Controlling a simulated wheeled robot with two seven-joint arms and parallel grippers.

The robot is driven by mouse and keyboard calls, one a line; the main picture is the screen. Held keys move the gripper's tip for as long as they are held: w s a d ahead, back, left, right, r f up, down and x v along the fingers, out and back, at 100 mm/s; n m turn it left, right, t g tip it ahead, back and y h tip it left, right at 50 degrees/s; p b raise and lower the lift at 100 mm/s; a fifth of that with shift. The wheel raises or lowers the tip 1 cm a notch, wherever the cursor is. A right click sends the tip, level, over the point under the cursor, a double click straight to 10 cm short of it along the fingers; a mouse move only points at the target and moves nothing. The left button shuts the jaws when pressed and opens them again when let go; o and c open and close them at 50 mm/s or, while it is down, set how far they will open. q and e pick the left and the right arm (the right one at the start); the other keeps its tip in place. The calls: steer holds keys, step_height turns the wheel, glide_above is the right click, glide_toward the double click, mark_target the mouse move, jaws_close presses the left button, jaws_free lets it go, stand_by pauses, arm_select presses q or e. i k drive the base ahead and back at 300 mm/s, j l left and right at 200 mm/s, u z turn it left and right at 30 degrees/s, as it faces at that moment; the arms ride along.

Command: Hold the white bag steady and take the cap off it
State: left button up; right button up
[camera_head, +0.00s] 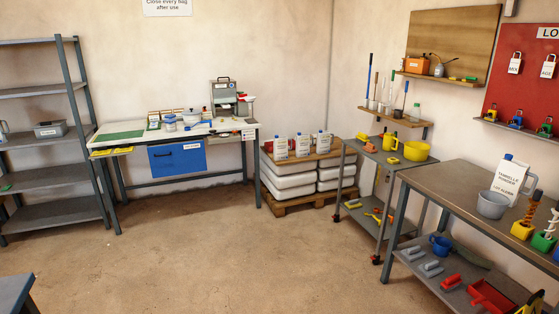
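A white bag (508,181) with printed black lettering and a blue cap (508,157) stands upright on the metal table at the right. The cap is on top of it. Several similar white bags stand on the stacked pallet at the back; one of them (281,147) is at its left end. Neither of my grippers is in view, and nothing is seen touching the bag on the table.
The metal table (440,184) also holds a grey pot (492,205) in front of the bag and coloured holders. A cart (370,155) and the pallet stack (290,183) stand behind. The middle floor (220,250) is clear. Shelving (45,150) stands left.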

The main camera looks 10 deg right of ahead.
mark_target(511, 177)
steer(key=i+l+z, duration=0.2)
steer(key=i+z, duration=0.8)
steer(key=i, duration=0.25)
steer(key=i+j+z, duration=0.35)
steer(key=i+z, duration=0.15)
steer(key=i, duration=0.1)
